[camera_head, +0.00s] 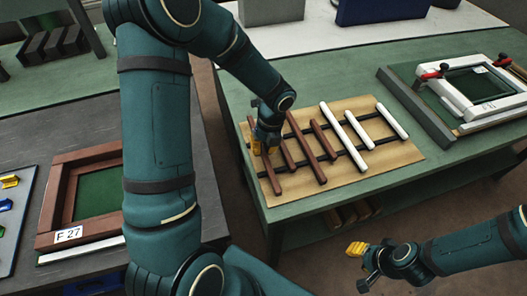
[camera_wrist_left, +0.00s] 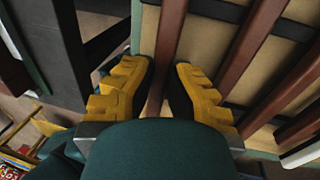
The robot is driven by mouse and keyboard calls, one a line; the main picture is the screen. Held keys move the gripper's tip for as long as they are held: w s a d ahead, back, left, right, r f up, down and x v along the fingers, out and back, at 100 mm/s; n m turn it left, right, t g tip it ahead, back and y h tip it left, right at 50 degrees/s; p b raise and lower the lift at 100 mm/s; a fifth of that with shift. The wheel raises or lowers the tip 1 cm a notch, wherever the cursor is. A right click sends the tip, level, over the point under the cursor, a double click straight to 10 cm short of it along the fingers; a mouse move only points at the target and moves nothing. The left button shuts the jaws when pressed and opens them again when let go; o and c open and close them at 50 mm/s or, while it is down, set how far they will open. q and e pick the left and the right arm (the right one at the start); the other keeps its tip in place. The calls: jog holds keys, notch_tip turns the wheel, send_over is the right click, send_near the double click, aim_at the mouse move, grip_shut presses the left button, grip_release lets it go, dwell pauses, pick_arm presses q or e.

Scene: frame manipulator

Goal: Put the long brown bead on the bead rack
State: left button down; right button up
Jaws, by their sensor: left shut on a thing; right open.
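The bead rack (camera_head: 400,160) is a tan board with two black rails on the green table. A long brown bead (camera_head: 271,174) lies across its left end, roughly in line with the other beads. My left gripper (camera_head: 265,142) points down onto this bead and is shut on it. In the left wrist view, the yellow fingers (camera_wrist_left: 162,78) sit on either side of the brown bead (camera_wrist_left: 168,38). Whether the bead rests fully on the rails is hidden. My right gripper (camera_head: 354,249) is open and empty, in front of the table.
Several brown beads (camera_head: 304,146) and white beads (camera_head: 346,140) lie across the rails to the right. A white frame with red clamps (camera_head: 470,95) stands on the right. A brown frame labelled F 27 (camera_head: 60,203) lies on the left table.

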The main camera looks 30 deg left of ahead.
pick_arm(q)
jog(key=shift+f, duration=0.9)
jog(key=c, duration=1.1)
grip_release()
jog(key=shift+c, duration=0.2)
jog(key=shift+r, duration=0.1)
notch_tip(320, 180, up, 12)
jog(key=w+d+p, duration=0.1)
jog(key=p, duration=0.1)
jog(key=shift+w+d, duration=0.25)
jog(key=shift+w, duration=0.15)
